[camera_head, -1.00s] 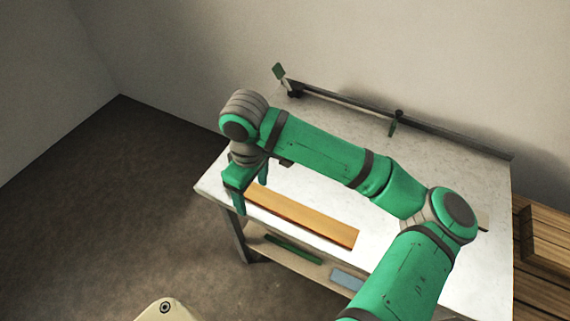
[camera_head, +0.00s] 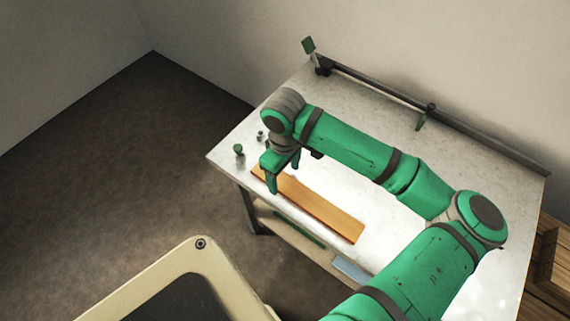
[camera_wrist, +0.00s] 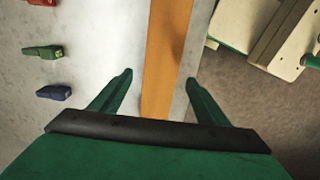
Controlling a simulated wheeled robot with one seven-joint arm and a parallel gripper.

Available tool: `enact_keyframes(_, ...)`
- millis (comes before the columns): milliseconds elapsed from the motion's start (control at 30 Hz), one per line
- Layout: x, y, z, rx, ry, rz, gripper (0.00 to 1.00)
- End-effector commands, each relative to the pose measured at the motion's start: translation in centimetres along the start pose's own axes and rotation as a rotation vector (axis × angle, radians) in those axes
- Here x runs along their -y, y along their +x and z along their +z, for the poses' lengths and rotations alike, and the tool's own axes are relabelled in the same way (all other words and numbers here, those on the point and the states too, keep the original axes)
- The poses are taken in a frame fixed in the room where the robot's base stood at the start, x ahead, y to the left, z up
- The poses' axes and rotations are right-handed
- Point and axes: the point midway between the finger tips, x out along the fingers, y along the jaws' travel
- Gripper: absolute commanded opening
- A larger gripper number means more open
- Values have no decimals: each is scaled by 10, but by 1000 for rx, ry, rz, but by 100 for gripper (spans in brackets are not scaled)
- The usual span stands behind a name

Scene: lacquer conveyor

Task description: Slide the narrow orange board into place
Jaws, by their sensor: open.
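The narrow orange board (camera_head: 318,207) lies flat on the white table (camera_head: 240,135), along its front edge. My gripper (camera_head: 283,184) is over the board's left end, fingers pointing down. In the wrist view the board (camera_wrist: 166,60) runs between the two green fingers of my gripper (camera_wrist: 158,78), with a gap on each side. The fingers are open and hold nothing. I cannot tell how far the tips are above the tabletop. My arm hides part of the table's right side.
A metal rail (camera_head: 380,92) with a green-handled piece (camera_head: 421,121) runs along the table's back edge. Small green (camera_wrist: 43,51) and blue (camera_wrist: 54,92) pieces lie left of the board in the wrist view. A lower shelf (camera_head: 270,215) is under the front edge. Wooden planks (camera_head: 548,260) are at right.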

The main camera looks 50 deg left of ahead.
Motion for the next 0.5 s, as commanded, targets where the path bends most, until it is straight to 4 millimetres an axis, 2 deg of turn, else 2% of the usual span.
enact_keyframes(200, -1, 21, 1, 0, 2, 0, 69)
enact_keyframes(500, -1, 26, 2, -1, 4, 0, 69)
